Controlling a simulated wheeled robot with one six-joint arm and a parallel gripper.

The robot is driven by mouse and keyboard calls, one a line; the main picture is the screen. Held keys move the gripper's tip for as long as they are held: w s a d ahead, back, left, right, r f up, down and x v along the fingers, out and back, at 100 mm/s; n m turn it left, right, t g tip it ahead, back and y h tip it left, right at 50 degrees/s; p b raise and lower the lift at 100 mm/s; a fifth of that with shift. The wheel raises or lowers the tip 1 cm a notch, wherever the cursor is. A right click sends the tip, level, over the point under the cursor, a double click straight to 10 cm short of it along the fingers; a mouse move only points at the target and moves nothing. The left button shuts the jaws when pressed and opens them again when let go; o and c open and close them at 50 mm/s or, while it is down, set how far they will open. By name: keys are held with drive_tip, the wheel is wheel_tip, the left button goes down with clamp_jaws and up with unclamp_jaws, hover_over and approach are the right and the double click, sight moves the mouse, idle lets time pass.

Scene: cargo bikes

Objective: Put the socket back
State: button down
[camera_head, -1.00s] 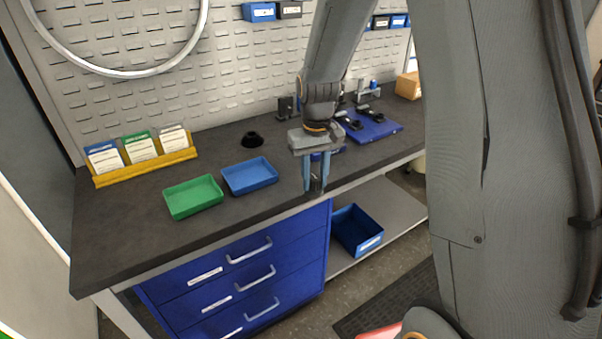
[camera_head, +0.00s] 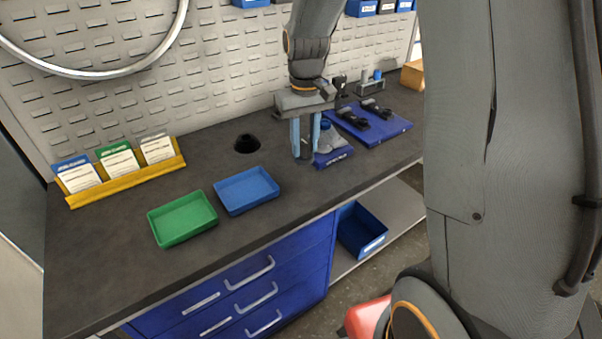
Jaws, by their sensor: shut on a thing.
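My gripper (camera_head: 304,152) is shut on a small dark grey socket (camera_head: 305,149), which shows between its two blue fingers. It hangs over the workbench, right of the blue tray and at the left side of a small blue holder (camera_head: 334,157) with a white label. I cannot tell whether the socket touches the bench or the holder. Grey-blue parts stand on the holder behind the fingers, partly hidden by them.
A blue tray (camera_head: 247,204) and a green tray (camera_head: 183,233) lie on the bench. A black round piece (camera_head: 247,144) stands behind them. A blue board (camera_head: 393,130) with black tools lies at right. A yellow card rack (camera_head: 125,184) stands at left.

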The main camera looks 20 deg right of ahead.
wheel_tip(320, 180, down, 9)
drive_tip(key=shift+f+p, duration=0.1)
drive_tip(key=shift+p, duration=1.15)
drive_tip(key=shift+s+f, duration=0.1)
drive_tip(key=shift+f, duration=0.05)
drive_tip(key=c, duration=1.4)
unclamp_jaws()
drive_tip(key=shift+o, duration=0.2)
